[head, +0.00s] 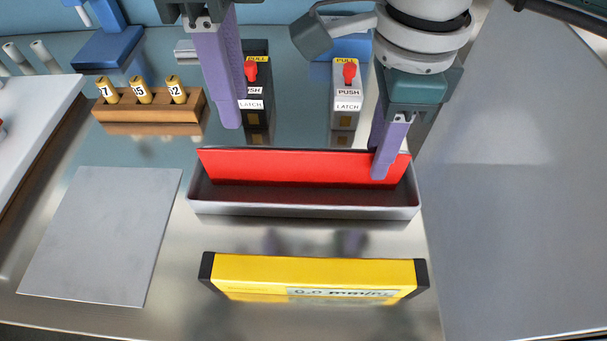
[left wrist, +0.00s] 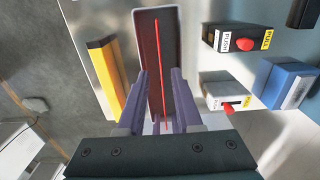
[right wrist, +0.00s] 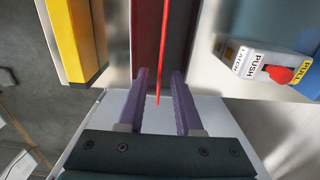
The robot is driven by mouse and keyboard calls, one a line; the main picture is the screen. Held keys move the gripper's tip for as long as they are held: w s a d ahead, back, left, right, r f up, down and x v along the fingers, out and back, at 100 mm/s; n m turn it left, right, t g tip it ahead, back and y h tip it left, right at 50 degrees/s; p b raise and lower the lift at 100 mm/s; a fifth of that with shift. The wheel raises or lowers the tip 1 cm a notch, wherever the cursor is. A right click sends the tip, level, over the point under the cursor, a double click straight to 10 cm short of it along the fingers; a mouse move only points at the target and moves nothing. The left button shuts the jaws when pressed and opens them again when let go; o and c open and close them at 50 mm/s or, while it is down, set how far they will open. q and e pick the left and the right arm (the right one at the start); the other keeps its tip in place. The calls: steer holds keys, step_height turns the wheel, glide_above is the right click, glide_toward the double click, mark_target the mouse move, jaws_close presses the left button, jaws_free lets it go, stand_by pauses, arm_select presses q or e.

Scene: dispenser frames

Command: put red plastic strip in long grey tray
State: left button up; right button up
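The red plastic strip (head: 300,167) stands on its long edge inside the long grey tray (head: 300,208). In the left wrist view the strip (left wrist: 158,55) shows as a thin line along the tray's dark inside. It also shows so in the right wrist view (right wrist: 163,50). My left gripper (head: 231,126) is open and empty, raised above the strip's left part. My right gripper (head: 379,164) is open at the strip's right end, one finger in front of the strip and the other partly hidden behind it.
A yellow level (head: 318,270) lies in front of the tray. A black latch block (head: 257,95) and a grey one (head: 346,95) stand behind it. A wooden holder (head: 150,112) with numbered pegs and a grey plate (head: 100,235) are at the left.

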steer(key=shift+r, duration=0.2)
arm_select(q)
step_height(320, 180, up, 4)
steer(key=shift+r, duration=0.15)
arm_select(e)
step_height(320, 180, up, 12)
steer(key=shift+f, duration=0.15)
stand_by(0.4)
